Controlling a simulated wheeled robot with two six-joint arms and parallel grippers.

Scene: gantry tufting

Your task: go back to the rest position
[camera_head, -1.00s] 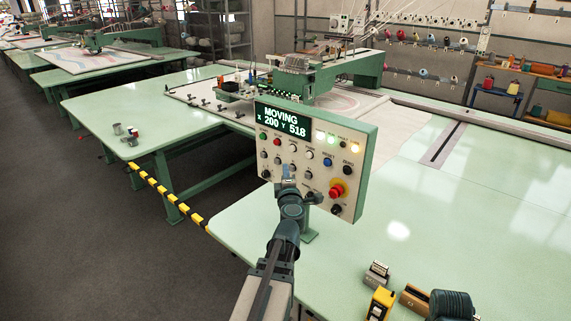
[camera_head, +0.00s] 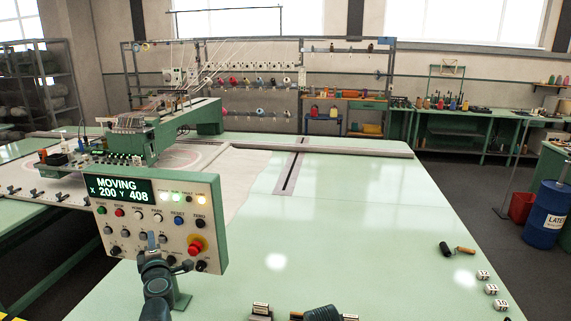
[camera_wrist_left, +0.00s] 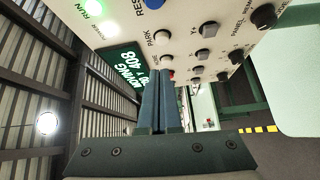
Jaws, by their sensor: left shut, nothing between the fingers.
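My left gripper (camera_head: 152,241) is in front of the lower part of the control panel (camera_head: 127,217). Its fingers are together with nothing between them. In the left wrist view the shut fingers (camera_wrist_left: 160,100) point at the button face of the panel (camera_wrist_left: 185,22), close to the white knobs; I cannot tell whether they touch it. The panel's display (camera_head: 118,190) reads MOVING, X 200 Y 408. A red emergency button (camera_head: 196,244) sits at the panel's lower right. My right gripper is not in view.
The pale green table (camera_head: 345,210) spreads to the right, largely clear. A dark roller (camera_head: 457,249) and several numbered white blocks (camera_head: 492,289) lie on its right side. The green tufting gantry (camera_head: 170,128) stands behind the panel. A blue barrel (camera_head: 546,215) stands on the floor at right.

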